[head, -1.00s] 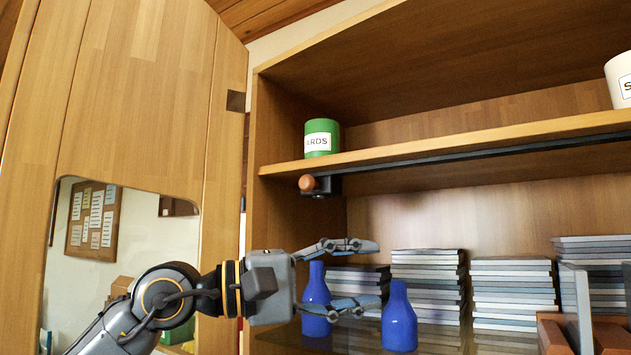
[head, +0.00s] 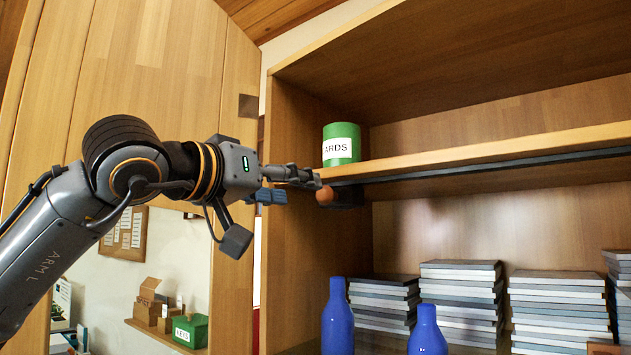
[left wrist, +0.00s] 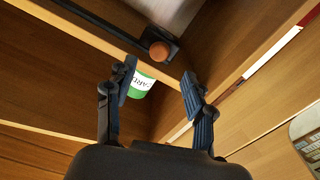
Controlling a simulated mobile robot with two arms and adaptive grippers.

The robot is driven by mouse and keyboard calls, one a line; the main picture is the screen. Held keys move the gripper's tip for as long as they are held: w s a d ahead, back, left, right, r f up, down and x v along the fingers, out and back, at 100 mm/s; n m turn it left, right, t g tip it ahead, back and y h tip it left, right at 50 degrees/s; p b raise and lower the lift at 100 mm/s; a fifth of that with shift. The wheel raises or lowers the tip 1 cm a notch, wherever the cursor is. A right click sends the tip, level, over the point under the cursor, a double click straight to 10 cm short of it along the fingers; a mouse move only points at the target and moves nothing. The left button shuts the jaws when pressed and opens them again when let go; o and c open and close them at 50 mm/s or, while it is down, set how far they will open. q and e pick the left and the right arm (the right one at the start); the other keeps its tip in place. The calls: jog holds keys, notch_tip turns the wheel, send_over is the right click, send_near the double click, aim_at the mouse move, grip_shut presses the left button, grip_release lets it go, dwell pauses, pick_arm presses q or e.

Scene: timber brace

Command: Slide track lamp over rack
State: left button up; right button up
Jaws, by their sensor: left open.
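The track lamp is a small dark block with a round orange-brown knob (head: 325,196), at the left end of a black track (head: 480,166) under the cupboard shelf. In the left wrist view the knob (left wrist: 160,52) lies ahead of and between my fingertips. My left gripper (head: 302,182) is open at the lamp, its fingers pointing right and partly overlapping it in the head view. I cannot tell whether they touch the knob. A brown piece (head: 606,349), possibly part of the rack, barely shows at the lower right edge. My right gripper is out of view.
A green canister (head: 341,145) stands on the shelf (head: 470,148) just above the lamp. Two blue bottles (head: 338,320) and several stacks of grey slabs (head: 460,290) stand below. An open door panel (head: 150,90) is at left. The space directly under the track is clear.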

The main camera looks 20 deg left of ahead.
aim_at(321, 193)
pick_arm(q)
jog(key=p+x, duration=0.1)
jog(key=x, duration=0.4)
jog(key=shift+w+d+r+p, duration=0.1)
jog(key=shift+w+d+p, duration=0.1)
jog(key=shift+p, duration=0.2)
jog(key=shift+w, duration=0.35)
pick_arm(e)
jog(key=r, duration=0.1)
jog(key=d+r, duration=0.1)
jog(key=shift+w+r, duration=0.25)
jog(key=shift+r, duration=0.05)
pick_arm(q)
jog(key=shift+c, duration=0.4)
grip_shut()
